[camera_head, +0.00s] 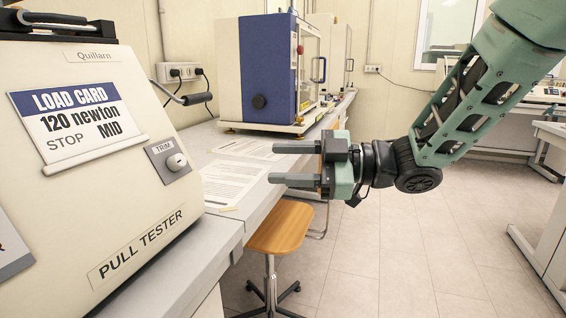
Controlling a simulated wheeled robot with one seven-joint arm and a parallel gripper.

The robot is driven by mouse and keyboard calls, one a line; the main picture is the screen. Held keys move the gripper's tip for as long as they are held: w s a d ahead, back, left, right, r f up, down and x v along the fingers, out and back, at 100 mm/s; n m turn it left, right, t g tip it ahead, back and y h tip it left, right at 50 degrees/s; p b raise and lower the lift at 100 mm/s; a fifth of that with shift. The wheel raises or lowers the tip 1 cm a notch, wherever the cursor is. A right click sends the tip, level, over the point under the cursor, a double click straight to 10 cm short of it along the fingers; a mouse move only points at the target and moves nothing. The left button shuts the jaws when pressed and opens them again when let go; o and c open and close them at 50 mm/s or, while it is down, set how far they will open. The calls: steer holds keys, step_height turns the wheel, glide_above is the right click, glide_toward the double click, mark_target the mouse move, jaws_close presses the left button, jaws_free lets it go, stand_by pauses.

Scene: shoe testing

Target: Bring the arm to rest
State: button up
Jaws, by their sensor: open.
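My gripper (294,164) is in the middle of the view, at the end of my green arm, which reaches in from the upper right. Its two grey fingers point left and are spread apart with nothing between them. They appear in front of the bench edge and the paper sheets. The gripper shows above the wooden stool seat; I cannot tell its exact height over the bench.
A pull tester (120,190) with a load card (78,120) and trim knob (176,162) fills the left. A blue and white machine (262,70) stands farther back on the bench (225,222). A stool (281,228) stands beside the bench. The floor (410,255) at right is clear.

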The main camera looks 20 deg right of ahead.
step_height(320, 180, down, 4)
steer(key=w+a+m+t+h, duration=0.2)
steer(key=w+m+h, duration=0.1)
steer(key=m+h, duration=0.15)
steer(key=s+f+m+g+h, duration=0.2)
steer(key=s+f+m+h, duration=0.35)
steer(key=f+h, duration=0.2)
steer(key=s+f+m+g+h, duration=0.1)
steer(key=s+f+g+h, duration=0.2)
steer(key=s, duration=0.6)
steer(key=s+f+g, duration=0.2)
steer(key=s+g, duration=0.2)
steer(key=s, duration=0.5)
step_height(320, 180, up, 13)
steer(key=s+p, duration=0.1)
steer(key=p, duration=1.1)
steer(key=shift+s+a+f+m+g+p, duration=0.2)
steer(key=shift+s+a+m+g+p, duration=0.1)
steer(key=shift+g+p, duration=0.1)
